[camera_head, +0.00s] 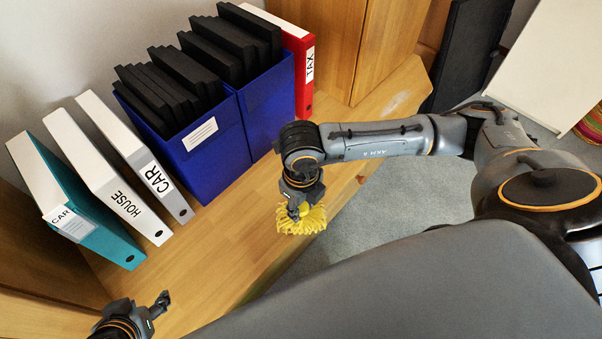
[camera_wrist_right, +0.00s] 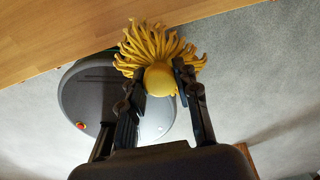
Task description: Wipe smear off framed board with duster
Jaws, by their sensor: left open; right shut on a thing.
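A yellow duster with many soft strands (camera_head: 302,219) hangs at the end of my right arm, over the front edge of the wooden shelf in the head view. My right gripper (camera_head: 298,205) is shut on it. In the right wrist view the duster's round yellow base (camera_wrist_right: 160,80) sits between the two fingers of the right gripper (camera_wrist_right: 161,84), with its strands spreading beyond the fingertips. My left gripper (camera_head: 160,304) is open and empty at the lower left, over the shelf. I cannot make out a framed board or a smear in either view.
The wooden shelf (camera_head: 225,250) carries a teal binder (camera_head: 95,225), white binders (camera_head: 115,190), blue boxes of black folders (camera_head: 215,158) and a red TAX binder (camera_head: 304,75). Its front strip is clear. A white panel (camera_head: 550,65) leans at the upper right above grey carpet (camera_head: 390,205).

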